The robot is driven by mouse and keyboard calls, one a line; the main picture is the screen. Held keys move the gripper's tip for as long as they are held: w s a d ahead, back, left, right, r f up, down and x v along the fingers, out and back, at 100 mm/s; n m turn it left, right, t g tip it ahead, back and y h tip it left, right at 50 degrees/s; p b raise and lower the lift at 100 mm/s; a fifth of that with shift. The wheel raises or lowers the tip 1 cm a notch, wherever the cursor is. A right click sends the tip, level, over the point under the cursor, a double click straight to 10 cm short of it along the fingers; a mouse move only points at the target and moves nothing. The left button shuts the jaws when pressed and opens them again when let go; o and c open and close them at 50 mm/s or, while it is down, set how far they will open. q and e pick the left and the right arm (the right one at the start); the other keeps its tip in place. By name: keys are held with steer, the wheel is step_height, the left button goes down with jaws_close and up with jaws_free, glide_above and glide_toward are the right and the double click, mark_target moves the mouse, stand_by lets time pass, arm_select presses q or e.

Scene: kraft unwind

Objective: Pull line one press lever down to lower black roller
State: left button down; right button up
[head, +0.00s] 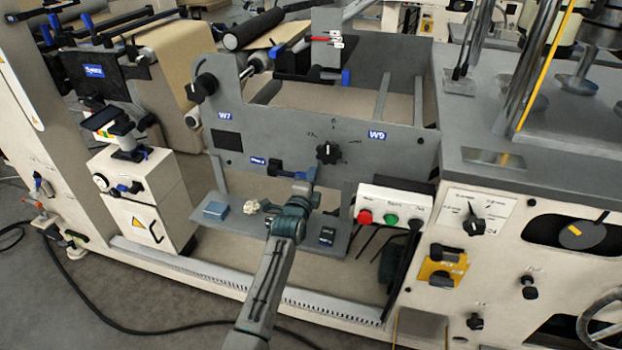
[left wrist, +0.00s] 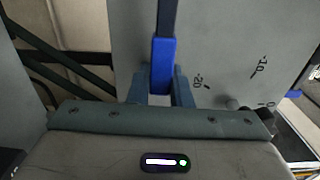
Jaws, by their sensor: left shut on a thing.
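My left gripper (head: 303,188) reaches up from the bottom of the head view to the front of the grey machine panel. In the left wrist view its two fingers (left wrist: 161,92) are closed around the blue grip (left wrist: 162,65) of a dark lever (left wrist: 168,18). In the head view a blue lever end (head: 274,166) shows at the panel, just left of the gripper; the gripped part is mostly hidden. A black roller (head: 252,28) lies at the top of the unwind section, well above the gripper. Whether it is the task's roller, I cannot tell. My right gripper is out of view.
A black knob (head: 327,152) sits just right of my gripper. A white button box (head: 393,207) stands close on the right. A black cable (head: 150,328) crosses the floor.

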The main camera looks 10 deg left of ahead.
arm_select(q)
steer(key=shift+f, duration=0.15)
steer(key=c, duration=1.3)
jaws_free()
steer(key=shift+s, duration=0.35)
steer(key=s, duration=1)
steer(key=shift+a+b, duration=0.15)
steer(key=shift+b, duration=0.2)
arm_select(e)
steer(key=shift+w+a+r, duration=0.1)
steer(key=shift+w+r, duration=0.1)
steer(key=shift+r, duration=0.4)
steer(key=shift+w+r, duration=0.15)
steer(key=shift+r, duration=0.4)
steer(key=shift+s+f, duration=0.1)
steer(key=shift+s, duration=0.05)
